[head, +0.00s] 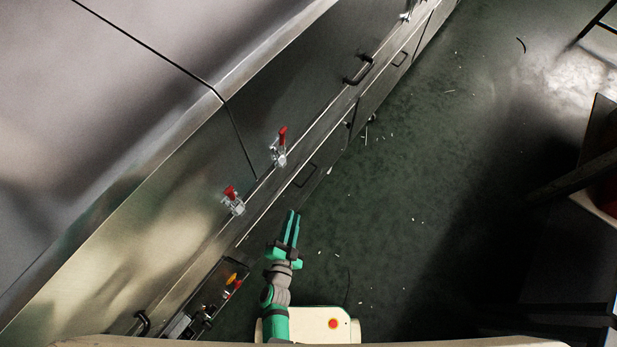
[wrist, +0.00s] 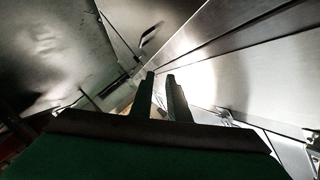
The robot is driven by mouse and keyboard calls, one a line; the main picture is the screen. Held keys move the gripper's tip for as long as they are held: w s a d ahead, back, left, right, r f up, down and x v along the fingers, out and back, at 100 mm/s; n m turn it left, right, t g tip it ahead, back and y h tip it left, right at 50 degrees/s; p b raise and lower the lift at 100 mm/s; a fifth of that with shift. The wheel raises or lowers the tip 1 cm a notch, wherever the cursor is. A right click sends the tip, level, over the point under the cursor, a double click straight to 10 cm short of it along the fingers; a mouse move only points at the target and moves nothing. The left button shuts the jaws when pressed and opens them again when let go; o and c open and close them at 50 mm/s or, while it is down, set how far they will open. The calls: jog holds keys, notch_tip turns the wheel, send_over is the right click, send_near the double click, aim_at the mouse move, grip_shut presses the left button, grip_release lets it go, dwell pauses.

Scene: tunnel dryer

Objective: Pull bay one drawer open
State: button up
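A low steel drawer front with a thin dark bar handle (head: 306,175) is in the head view, under the panel with the red-handled clamps. Another low front with a similar handle (head: 400,58) is farther along. Both fronts look flush with the machine. No bay label is readable, so I cannot tell which is bay one. My gripper (head: 293,214) is beside the machine's lower edge, nearer to me than the closer handle and apart from it. Its two fingers have a gap between them, also in the wrist view (wrist: 159,88), with nothing held.
Two red-handled clamps (head: 279,147) (head: 233,200) stick out from the panel above. A larger black handle (head: 358,71) is farther along. A control box (head: 214,295) with a yellow knob is at lower left. Green floor (head: 400,190) with small debris is open to the right.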

aim_at(309, 178)
jog(key=w+d+f+m, duration=0.1)
jog(key=w+d+f, duration=0.1)
jog(key=w, duration=0.4)
jog(key=w+d+f+m+h, duration=0.1)
jog(key=w+f, duration=0.3)
jog(key=w, duration=0.3)
jog(key=w+d+f+m, duration=0.1)
jog(key=w+d+f, duration=0.1)
jog(key=w+f, duration=0.2)
jog(key=shift+w+d+m+g+h, duration=0.15)
jog(key=shift+w+d+g+h, duration=0.05)
jog(key=shift+w, duration=0.7)
jog(key=shift+w+d+m+g+h, duration=0.15)
jog(key=shift+w+g+h, duration=0.05)
jog(key=shift+w, duration=0.65)
jog(key=shift+c, duration=0.2)
grip_shut()
jog(key=shift+a, duration=0.1)
jog(key=shift+s+f, duration=0.15)
